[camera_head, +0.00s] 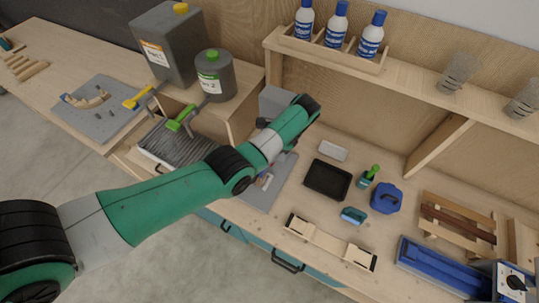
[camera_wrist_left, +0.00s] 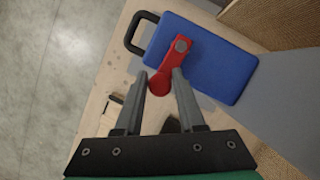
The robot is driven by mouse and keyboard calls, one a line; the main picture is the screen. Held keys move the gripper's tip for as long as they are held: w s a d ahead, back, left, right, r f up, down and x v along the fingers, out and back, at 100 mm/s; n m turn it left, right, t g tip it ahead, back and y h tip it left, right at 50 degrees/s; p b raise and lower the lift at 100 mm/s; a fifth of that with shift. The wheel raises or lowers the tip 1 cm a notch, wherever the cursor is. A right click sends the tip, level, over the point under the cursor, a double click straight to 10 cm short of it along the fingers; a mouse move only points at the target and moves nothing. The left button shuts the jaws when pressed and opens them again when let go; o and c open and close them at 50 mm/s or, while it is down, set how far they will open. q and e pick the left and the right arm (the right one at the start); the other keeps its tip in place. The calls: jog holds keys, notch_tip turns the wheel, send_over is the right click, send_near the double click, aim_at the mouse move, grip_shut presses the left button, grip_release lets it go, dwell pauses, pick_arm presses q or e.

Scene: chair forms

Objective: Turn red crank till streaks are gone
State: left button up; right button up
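In the left wrist view a red crank (camera_wrist_left: 177,62) lies over a flat blue panel (camera_wrist_left: 213,55). A grey round hub is at its upper end and a round red knob at its lower end. My left gripper (camera_wrist_left: 161,76) has its two grey fingers apart, one on each side of the knob. I cannot tell whether they touch it. In the head view my green left arm crosses the bench. The crank and left fingertips cannot be made out there. My right gripper is not in view. No streaks can be made out.
A black handle (camera_wrist_left: 139,32) sticks out beside the blue panel. In the head view a grey canister (camera_head: 167,45) and a smaller grey jug (camera_head: 215,77) stand behind the arm. A black tray (camera_head: 328,179) and blue container (camera_head: 386,198) are to the right.

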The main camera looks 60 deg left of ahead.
pick_arm(q)
jog(key=o, duration=0.3)
jog(key=p+v, duration=0.2)
jog(key=v, duration=0.9)
jog(key=shift+r, duration=0.25)
jog(key=shift+w, duration=0.15)
